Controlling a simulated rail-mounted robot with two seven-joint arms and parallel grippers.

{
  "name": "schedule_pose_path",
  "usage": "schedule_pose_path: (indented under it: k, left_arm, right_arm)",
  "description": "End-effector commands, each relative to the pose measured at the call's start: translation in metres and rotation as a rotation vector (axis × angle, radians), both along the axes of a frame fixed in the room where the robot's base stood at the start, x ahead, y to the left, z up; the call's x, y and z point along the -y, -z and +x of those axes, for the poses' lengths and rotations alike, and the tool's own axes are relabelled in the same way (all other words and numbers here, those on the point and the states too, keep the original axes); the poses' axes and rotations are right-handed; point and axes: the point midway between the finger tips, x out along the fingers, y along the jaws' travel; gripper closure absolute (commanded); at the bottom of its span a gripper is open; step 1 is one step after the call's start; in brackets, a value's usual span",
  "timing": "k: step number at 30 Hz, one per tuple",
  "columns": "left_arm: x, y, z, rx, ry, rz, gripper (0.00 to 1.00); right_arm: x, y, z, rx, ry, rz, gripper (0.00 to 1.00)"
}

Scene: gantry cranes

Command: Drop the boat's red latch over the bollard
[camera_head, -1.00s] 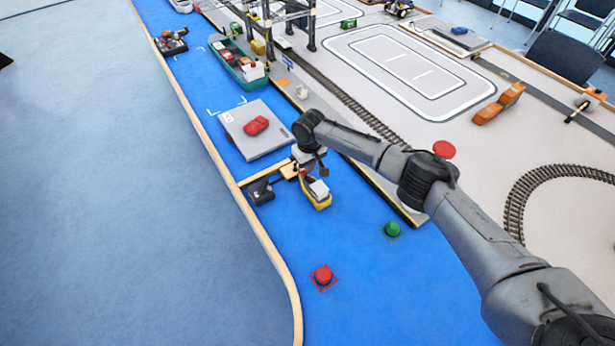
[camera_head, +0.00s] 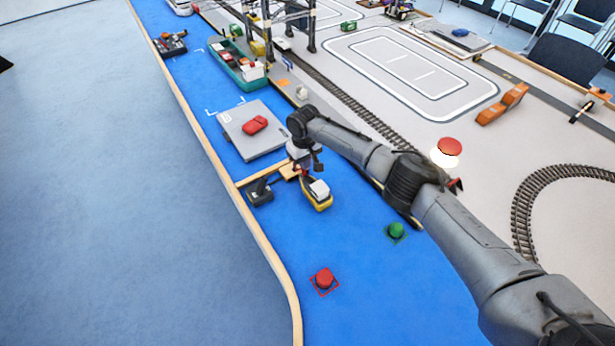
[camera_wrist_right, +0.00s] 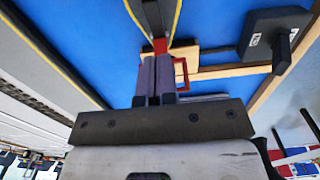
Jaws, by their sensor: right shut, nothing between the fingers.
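The small yellow boat (camera_head: 318,198) with a white block on it floats on the blue surface beside a wooden jetty; its dark bow with yellow edges shows in the right wrist view (camera_wrist_right: 154,14). The red latch (camera_wrist_right: 182,73) is a red frame at the bow end, just right of my fingers and partly hidden by them. My right gripper (camera_wrist_right: 155,62) is shut and empty, its tips close to the red part by the bow. In the head view my right gripper (camera_head: 303,168) is above the jetty. The dark bollard (camera_head: 260,192) stands on a block left of the boat; its post (camera_wrist_right: 283,45) is upper right.
A grey platform (camera_head: 240,145) with a red car lies beyond the jetty. A red buoy (camera_head: 323,278) and a green buoy (camera_head: 396,231) sit nearer me. A wooden rim (camera_head: 262,240) edges the blue surface. Open blue surface lies around the buoys.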

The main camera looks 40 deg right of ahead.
Motion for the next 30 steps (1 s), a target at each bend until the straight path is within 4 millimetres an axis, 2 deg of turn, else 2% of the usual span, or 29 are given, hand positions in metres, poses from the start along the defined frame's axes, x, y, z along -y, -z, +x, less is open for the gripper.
schedule_pose_path:
  k: [7,21,30]
  left_arm:
    - [0.002,0.009,0.0,0.0,-0.004,-0.005,0.32]
    - [-0.001,0.009,0.0,0.001,0.003,0.004,0.32]
    - [-0.002,-0.008,0.0,0.0,0.005,0.008,0.32]
  right_arm:
    - [0.0,0.003,0.005,0.0,0.001,0.0,1.0]
    - [0.0,0.002,0.006,0.0,0.0,0.0,1.0]
    - [0.0,-0.027,0.013,-0.001,0.0,0.002,1.0]
